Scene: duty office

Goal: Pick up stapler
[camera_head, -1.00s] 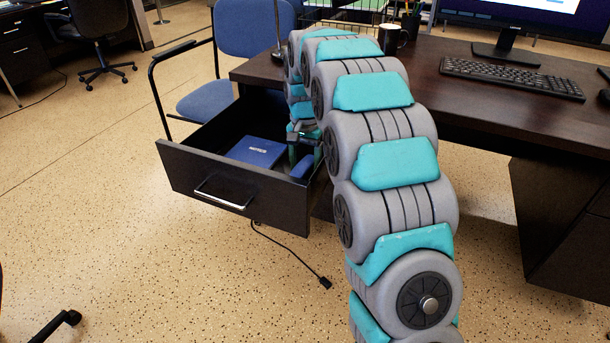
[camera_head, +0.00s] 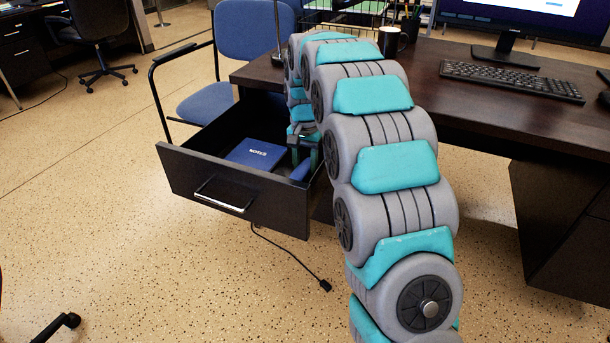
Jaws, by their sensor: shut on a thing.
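The open desk drawer (camera_head: 232,186) holds a small blue object (camera_head: 301,172) at its right side, which looks like the stapler; only part of it shows. My gripper (camera_head: 304,158) reaches down into the drawer from above and is shut on this blue object. My arm hides part of the gripper, and the fingertips are small and dark, so the exact grip is hard to see. The blue object sits low, about level with the drawer's rim; I cannot tell whether it touches the drawer floor.
A blue box or book (camera_head: 256,153) lies in the drawer left of my gripper. The drawer's front panel and side walls surround the gripper. The dark desk (camera_head: 470,110) with a keyboard (camera_head: 512,80) and mug (camera_head: 391,40) is to the right. A blue chair (camera_head: 207,102) stands behind the drawer.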

